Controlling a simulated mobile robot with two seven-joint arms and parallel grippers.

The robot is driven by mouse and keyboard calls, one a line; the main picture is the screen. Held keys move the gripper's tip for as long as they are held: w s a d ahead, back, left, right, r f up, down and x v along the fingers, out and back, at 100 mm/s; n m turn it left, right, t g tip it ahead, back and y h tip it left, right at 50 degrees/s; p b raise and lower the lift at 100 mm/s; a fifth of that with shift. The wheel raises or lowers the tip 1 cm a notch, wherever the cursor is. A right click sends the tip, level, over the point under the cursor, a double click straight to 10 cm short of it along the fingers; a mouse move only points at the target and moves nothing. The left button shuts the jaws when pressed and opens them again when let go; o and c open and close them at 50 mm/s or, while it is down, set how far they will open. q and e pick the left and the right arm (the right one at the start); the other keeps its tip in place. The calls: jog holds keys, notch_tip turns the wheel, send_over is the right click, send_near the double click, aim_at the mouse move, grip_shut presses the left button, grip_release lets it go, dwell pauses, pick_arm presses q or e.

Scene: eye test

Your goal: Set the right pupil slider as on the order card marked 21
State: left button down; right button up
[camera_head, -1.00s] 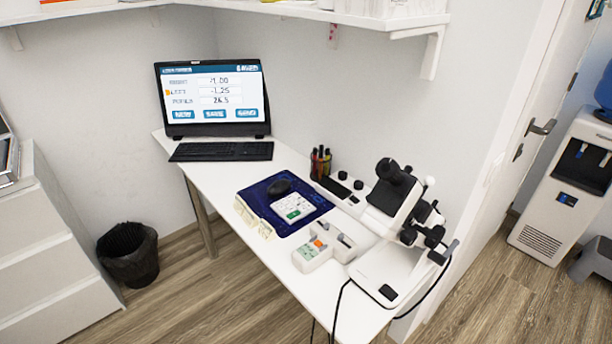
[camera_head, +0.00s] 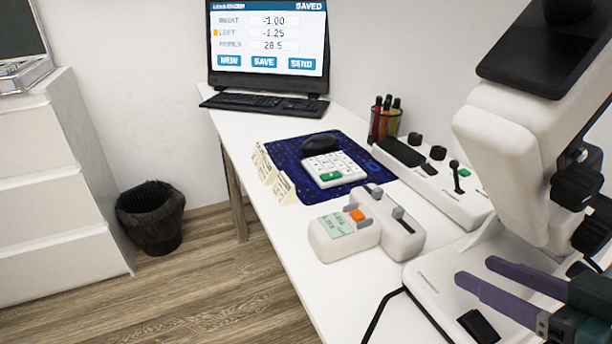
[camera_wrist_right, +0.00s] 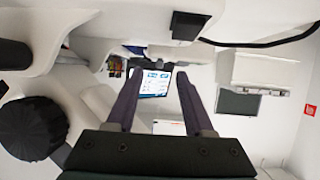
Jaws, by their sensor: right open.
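The white slider box (camera_head: 340,240) lies on the desk with a green label display, an orange button and two grey slider knobs. One knob (camera_head: 376,192) is farther back, the other (camera_head: 398,212) nearer; I cannot tell which is the right pupil slider. Cream order cards (camera_head: 284,188) stand along the mat's left edge; their numbers are unreadable. My right gripper (camera_head: 474,270) is open and empty, to the right of and nearer than the slider box, apart from it. Its two purple fingers also show in the right wrist view (camera_wrist_right: 158,76). My left gripper is out of view.
A large white eye instrument (camera_head: 510,130) stands at the right, close to my right gripper. A control panel (camera_head: 440,185) with a joystick, a pen cup (camera_head: 384,122), a keypad (camera_head: 333,169) and a monitor (camera_head: 267,40) stand farther back. A black cable runs along the desk's front.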

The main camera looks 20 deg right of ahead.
aim_at(400, 210)
jog(key=shift+w+d+f, duration=0.15)
jog(key=shift+w+f, duration=0.15)
jog(key=shift+f, duration=0.1)
jog(key=shift+w, duration=0.25)
jog(key=w+b, duration=0.1)
jog(key=w, duration=0.3)
jog(key=w+b, duration=0.1)
jog(key=w, duration=0.3)
jog(key=w+a, duration=0.1)
jog(key=w, duration=0.4)
jog(key=shift+a+f+b, duration=0.1)
jog(key=shift+f+b, duration=0.2)
jog(key=shift+b, duration=0.1)
jog(key=shift+w+a+f, duration=0.1)
jog(key=shift+w+f, duration=0.05)
jog(key=shift+w, duration=0.4)
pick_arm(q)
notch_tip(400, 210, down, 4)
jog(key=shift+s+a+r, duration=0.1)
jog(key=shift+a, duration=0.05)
pick_arm(e)
jog(key=shift+c, duration=0.3)
jog(key=c, duration=0.7)
grip_shut()
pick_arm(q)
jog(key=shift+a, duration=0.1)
